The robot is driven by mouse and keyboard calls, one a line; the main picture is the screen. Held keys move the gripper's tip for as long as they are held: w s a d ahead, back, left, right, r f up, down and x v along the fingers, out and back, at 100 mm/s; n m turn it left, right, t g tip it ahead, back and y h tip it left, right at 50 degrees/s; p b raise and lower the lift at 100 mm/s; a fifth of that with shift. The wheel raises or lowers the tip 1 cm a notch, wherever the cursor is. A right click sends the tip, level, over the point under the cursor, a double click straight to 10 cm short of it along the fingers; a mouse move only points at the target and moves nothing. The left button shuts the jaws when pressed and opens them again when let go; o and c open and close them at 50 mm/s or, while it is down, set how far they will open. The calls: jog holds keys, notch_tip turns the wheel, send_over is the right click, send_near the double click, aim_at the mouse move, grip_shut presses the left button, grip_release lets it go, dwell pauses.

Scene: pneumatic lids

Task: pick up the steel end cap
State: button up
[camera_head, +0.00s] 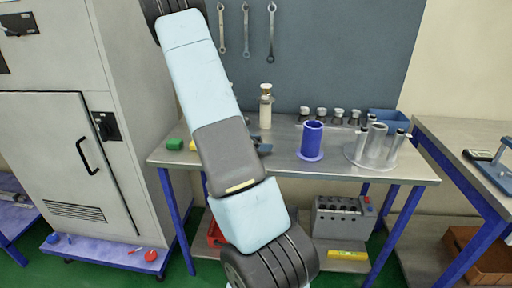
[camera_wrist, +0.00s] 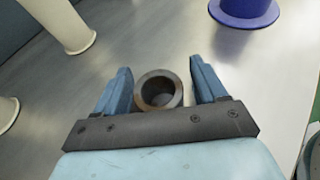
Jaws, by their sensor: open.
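A round, hollow steel piece with a brownish rim, which looks like the steel end cap (camera_wrist: 158,79), stands on the steel table between the fingers of my gripper (camera_wrist: 160,68) in the wrist view. My gripper is open, with one blue finger on each side of the piece and a gap visible at both sides. The lower part of the piece is hidden behind the dark gripper bar. In the head view my arm hides the end cap and most of the gripper.
On the steel table (camera_head: 340,168) stand a blue flanged cylinder (camera_head: 312,141), a grey flanged part (camera_head: 375,146), a cream post (camera_head: 266,108) and several small dark-topped pieces. A green block (camera_head: 175,144) lies at the left end. A blue bin (camera_head: 388,119) stands at the back right.

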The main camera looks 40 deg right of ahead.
jog(key=shift+c, duration=0.3)
grip_shut()
dwell(0.3)
jog(key=shift+r, duration=0.45)
notch_tip(320, 180, up, 2)
jog(key=shift+r, duration=0.25)
jog(key=s+a+r, duration=0.8)
jog(key=s+r, duration=0.1)
jog(key=s, duration=0.2)
jog(key=shift+a+r, duration=0.25)
jog(key=shift+r, duration=0.05)
